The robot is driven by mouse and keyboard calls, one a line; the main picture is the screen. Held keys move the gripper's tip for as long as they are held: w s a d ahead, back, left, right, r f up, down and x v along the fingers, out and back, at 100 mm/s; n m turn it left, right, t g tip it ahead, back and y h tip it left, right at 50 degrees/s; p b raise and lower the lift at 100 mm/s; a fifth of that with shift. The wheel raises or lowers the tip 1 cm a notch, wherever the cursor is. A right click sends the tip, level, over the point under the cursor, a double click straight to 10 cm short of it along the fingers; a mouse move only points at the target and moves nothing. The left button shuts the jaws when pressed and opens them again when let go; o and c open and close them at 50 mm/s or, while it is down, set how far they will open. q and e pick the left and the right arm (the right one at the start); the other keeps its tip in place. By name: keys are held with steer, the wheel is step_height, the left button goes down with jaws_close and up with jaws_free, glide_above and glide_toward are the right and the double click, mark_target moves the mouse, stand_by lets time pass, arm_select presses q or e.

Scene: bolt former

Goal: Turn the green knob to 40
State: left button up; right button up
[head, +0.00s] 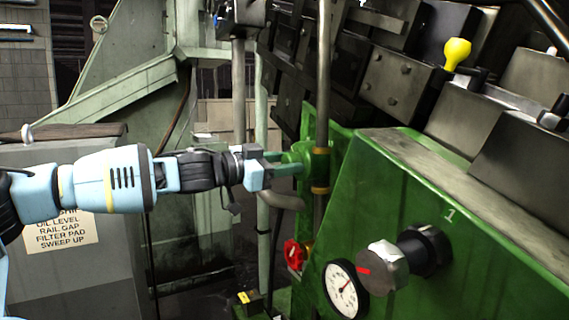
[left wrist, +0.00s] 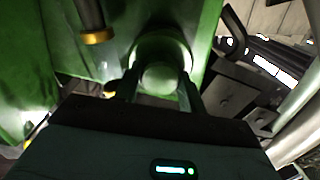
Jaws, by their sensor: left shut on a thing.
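The green knob (head: 297,158) sits on the green machine panel, just behind a vertical pipe. My left gripper (head: 275,168) reaches it from the left and is shut on it. In the left wrist view the knob's round end (left wrist: 160,78) lies between the two fingers (left wrist: 158,92). No scale or number for the knob can be read in either view. My right gripper is not in view.
A vertical pipe with a brass collar (head: 320,170) stands close to the gripper. A yellow knob (head: 456,52) is above.

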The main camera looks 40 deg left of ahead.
arm_select(q)
steer(key=m, duration=0.4)
steer(key=shift+p, duration=0.3)
steer(key=m, duration=1.3)
steer(key=shift+f+m, duration=0.1)
steer(key=shift+m, duration=0.2)
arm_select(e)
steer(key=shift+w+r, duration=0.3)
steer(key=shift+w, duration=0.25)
arm_select(q)
steer(key=o, duration=1)
steer(key=shift+c, duration=0.2)
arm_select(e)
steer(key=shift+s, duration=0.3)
